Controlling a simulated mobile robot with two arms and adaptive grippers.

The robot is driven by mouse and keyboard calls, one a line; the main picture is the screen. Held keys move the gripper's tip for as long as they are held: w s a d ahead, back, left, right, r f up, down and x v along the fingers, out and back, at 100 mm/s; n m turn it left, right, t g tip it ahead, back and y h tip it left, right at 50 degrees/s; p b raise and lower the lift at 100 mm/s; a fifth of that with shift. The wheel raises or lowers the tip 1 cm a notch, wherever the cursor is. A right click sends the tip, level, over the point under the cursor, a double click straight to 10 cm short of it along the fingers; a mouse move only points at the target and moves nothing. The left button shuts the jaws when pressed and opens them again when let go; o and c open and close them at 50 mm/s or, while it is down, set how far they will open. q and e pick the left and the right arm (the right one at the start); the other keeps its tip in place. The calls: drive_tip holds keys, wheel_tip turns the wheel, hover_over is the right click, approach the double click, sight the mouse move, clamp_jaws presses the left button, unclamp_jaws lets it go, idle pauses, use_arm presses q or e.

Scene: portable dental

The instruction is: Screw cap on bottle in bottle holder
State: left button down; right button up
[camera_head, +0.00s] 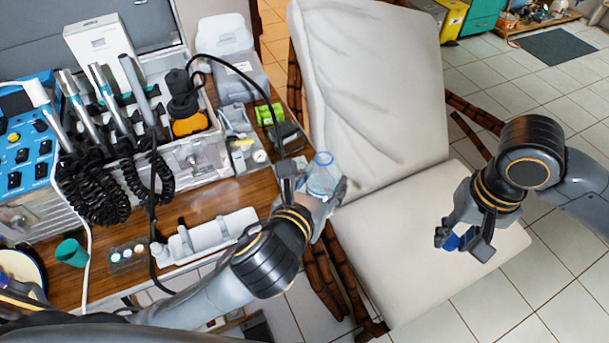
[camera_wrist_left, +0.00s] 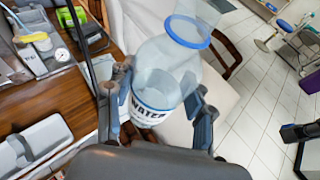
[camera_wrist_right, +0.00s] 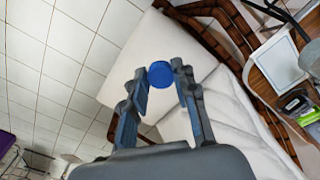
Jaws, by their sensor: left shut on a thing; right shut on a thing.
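A clear water bottle (camera_head: 322,181) with a blue ring at its open, uncapped mouth is in my left gripper (camera_head: 318,194), above the table's right edge beside the chair. The left wrist view shows the fingers on both sides of the bottle (camera_wrist_left: 165,75), around its "WATER" label. A blue cap (camera_head: 452,242) is in my right gripper (camera_head: 460,241), above the chair seat's right side. The right wrist view shows the round cap (camera_wrist_right: 160,74) between the fingertips. Bottle and cap are well apart. I cannot clearly identify the bottle holder.
A wooden table (camera_head: 203,208) at left carries a dental unit with handpieces and coiled black hoses (camera_head: 97,190), a white device (camera_head: 212,232) and a green cup (camera_head: 72,252). A cream chair (camera_head: 372,90) stands right of it. Tiled floor (camera_head: 545,95) is open at right.

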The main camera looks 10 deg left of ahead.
drive_tip(key=w+a+r, duration=0.6)
drive_tip(key=a+r, duration=0.3)
drive_tip(key=a, duration=0.3)
wheel_tip(320, 180, up, 10)
drive_tip(key=f, duration=0.1)
hover_over(322, 181)
drive_tip(key=w, duration=0.2)
drive_tip(key=shift+a+r, duration=0.15)
drive_tip(key=shift+r, duration=0.1)
drive_tip(key=shift+w+f, duration=0.1)
drive_tip(key=shift+f, duration=0.1)
drive_tip(key=shift+f, duration=1.85)
drive_tip(key=shift+f, duration=0.85)
drive_tip(key=shift+f, duration=0.6)
